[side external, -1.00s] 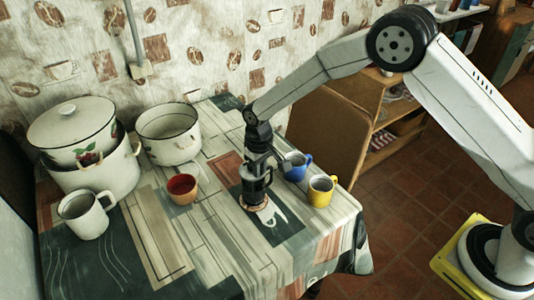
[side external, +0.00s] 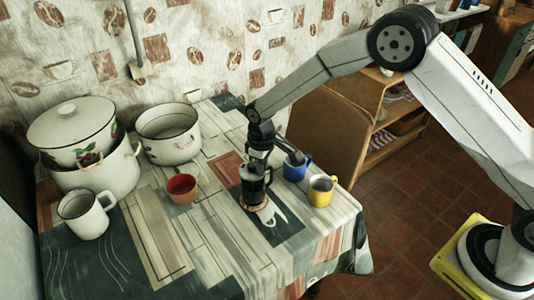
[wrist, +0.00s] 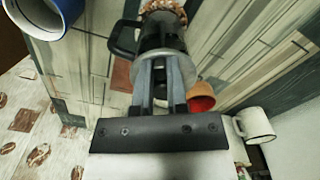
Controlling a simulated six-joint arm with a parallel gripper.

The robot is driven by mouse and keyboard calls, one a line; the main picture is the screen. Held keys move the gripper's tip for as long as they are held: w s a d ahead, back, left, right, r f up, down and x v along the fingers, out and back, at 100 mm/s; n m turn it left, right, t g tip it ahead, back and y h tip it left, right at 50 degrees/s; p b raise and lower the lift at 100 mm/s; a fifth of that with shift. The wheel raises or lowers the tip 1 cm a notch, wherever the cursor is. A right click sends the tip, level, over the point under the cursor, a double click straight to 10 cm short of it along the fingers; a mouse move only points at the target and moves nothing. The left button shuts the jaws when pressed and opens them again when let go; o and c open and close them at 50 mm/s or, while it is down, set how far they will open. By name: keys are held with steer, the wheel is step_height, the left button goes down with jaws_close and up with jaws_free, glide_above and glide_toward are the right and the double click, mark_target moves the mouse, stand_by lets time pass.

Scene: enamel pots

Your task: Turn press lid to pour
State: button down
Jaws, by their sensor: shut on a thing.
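The dark French press (side external: 253,188) stands upright on a round patterned coaster (side external: 256,207) near the right part of the table. In the wrist view the press (wrist: 160,38) shows beyond the fingers, with its black handle to the left. My gripper (side external: 258,158) is above the press and shut on the press lid at its top. In the wrist view the two fingers of my gripper (wrist: 158,66) meet the lid top. The exact grip on the lid is partly hidden by the fingers.
A blue mug (side external: 294,172) and a yellow mug (side external: 320,196) stand close to the right of the press. A red cup (side external: 182,187), a white mug (side external: 84,221) and enamel pots (side external: 170,138) are to the left.

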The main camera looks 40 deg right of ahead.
steer(key=shift+n, duration=0.4)
steer(key=shift+w+d+n, duration=0.15)
steer(key=shift+d+n, duration=0.05)
steer(key=shift+n, duration=0.4)
steer(key=shift+w+d+n, duration=0.1)
steer(key=shift+d+n, duration=0.05)
steer(key=shift+n, duration=0.45)
steer(key=shift+w+d+n, duration=0.1)
steer(key=shift+w+n, duration=0.1)
steer(key=shift+n, duration=0.6)
steer(key=shift+w+d+n, duration=0.1)
steer(key=shift+w+n, duration=0.05)
steer(key=shift+n, duration=0.65)
